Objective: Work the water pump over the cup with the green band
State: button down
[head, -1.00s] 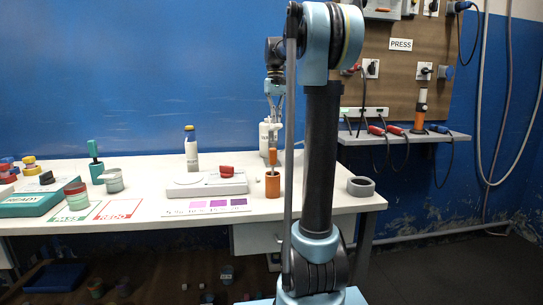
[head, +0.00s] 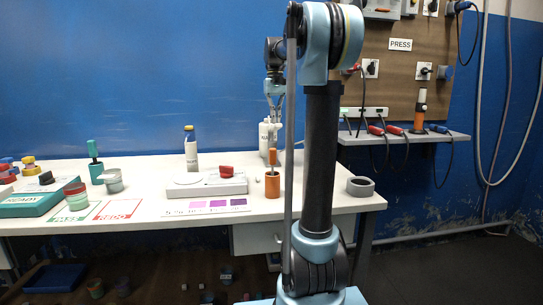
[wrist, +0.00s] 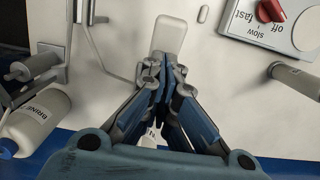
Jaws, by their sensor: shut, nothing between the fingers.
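My gripper (head: 275,98) is shut and empty, pointing down over the white pump bottles (head: 264,137) at the back of the bench. In the wrist view its fingers (wrist: 163,62) are together. A white part with dark lettering (wrist: 151,136) shows between and behind the fingers; its label is mostly hidden, so I cannot read whether it is the water pump. The bottle marked BRINE (wrist: 38,118) lies to the left in that view. No cup shows clearly under the gripper.
An orange holder (head: 272,187) stands in front of the bottles, beside the white stirrer with a red knob (head: 226,171). A tall bottle (head: 191,150) stands further left. A red-topped cup (head: 76,196) stands by the PASS square.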

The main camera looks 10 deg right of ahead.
dwell(1.6)
jog(key=shift+f, duration=0.1)
dwell(1.3)
jog(key=shift+s+f, duration=0.2)
jog(key=shift+f, duration=1.15)
jog(key=shift+s+f, duration=0.2)
jog(key=shift+f, duration=1.1)
jog(key=shift+w+r, duration=0.2)
jog(key=shift+r, duration=1.2)
jog(key=shift+w+r, duration=0.2)
jog(key=shift+r, duration=1.2)
jog(key=shift+f, duration=0.1)
jog(key=shift+r, duration=0.2)
